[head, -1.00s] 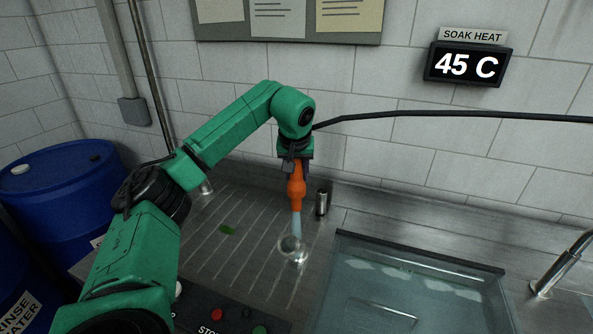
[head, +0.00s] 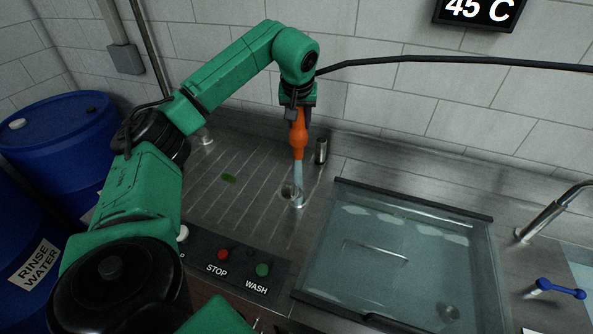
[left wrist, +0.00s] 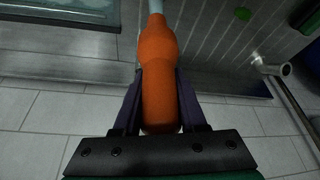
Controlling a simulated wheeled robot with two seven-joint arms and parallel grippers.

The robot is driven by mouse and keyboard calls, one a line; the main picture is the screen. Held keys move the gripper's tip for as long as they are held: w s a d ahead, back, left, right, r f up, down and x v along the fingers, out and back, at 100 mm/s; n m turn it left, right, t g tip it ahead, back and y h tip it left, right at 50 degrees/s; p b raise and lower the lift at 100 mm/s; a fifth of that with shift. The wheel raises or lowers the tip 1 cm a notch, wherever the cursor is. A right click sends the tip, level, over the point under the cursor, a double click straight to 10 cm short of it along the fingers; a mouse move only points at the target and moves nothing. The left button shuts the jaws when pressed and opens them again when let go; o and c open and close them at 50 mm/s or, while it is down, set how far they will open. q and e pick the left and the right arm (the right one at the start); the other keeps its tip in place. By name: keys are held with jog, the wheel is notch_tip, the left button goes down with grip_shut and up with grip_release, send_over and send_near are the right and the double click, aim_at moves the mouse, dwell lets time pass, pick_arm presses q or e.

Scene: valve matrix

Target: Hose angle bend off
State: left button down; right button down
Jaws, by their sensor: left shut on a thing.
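My left gripper (head: 298,108) is shut on an orange nozzle-like hose piece (head: 298,135), which points down above the ribbed steel drainboard (head: 245,150). In the left wrist view the orange piece (left wrist: 160,80) sits between the two dark fingers. A pale blue, water-like stream (head: 298,172) runs from its lower end to the drainboard, beside a round drain-like ring (head: 288,190). A short steel cylindrical piece (head: 321,150) stands upright just right of the orange piece, apart from it. I cannot tell whether this is the angle bend. My right gripper is not in view.
A water-filled sink (head: 400,255) lies to the right, with a steel tap (head: 550,212) beyond it. A control panel (head: 235,265) with red and green buttons is in front. Blue drums (head: 60,140) stand at left. A small green scrap (head: 229,178) lies on the drainboard.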

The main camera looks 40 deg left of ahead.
pick_arm(q)
jog(key=shift+s+a+r, duration=0.15)
jog(key=shift+a, duration=0.2)
notch_tip(320, 180, up, 3)
jog(key=p, duration=0.3)
jog(key=shift+r, duration=0.25)
jog(key=shift+r+b, duration=0.3)
jog(key=shift+r, duration=0.4)
